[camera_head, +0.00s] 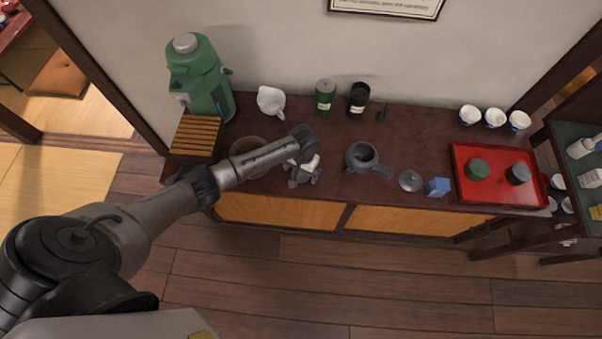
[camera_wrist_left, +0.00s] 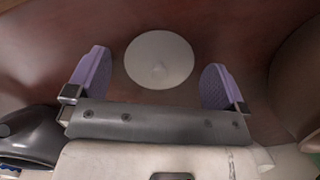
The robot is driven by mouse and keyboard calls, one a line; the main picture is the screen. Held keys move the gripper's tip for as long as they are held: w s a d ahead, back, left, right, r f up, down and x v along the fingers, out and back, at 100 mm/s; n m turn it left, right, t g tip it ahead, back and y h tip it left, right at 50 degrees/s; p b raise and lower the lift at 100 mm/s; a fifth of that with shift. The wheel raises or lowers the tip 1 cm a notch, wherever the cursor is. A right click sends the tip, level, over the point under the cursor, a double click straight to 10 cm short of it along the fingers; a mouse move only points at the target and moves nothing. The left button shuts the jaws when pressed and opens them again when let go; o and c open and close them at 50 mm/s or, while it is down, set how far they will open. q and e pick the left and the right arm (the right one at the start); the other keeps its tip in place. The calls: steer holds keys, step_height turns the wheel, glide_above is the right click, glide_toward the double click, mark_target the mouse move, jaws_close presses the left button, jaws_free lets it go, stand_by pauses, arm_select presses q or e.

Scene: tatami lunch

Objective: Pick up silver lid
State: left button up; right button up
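A pale round lid (camera_wrist_left: 159,60) with a small raised centre lies flat on the dark counter in the left wrist view; it looks like the silver lid. My left gripper (camera_wrist_left: 157,80) is open, with its two purple-padded fingers on either side of the lid's near part and a gap to each side. In the head view my left gripper (camera_head: 303,177) points down over the counter's front part, and the wrist mostly hides the lid. My right gripper is out of view.
A dark teapot (camera_head: 362,157), a grey knobbed lid (camera_head: 410,181) and a blue box (camera_head: 438,187) stand to the right. A brown bowl (camera_head: 240,146) is at left, partly behind my arm. Behind are a white pitcher (camera_head: 270,100) and a green canister (camera_head: 325,98). A red tray (camera_head: 465,153) is farther right.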

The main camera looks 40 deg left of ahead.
arm_select(q)
steer(key=c, duration=0.7)
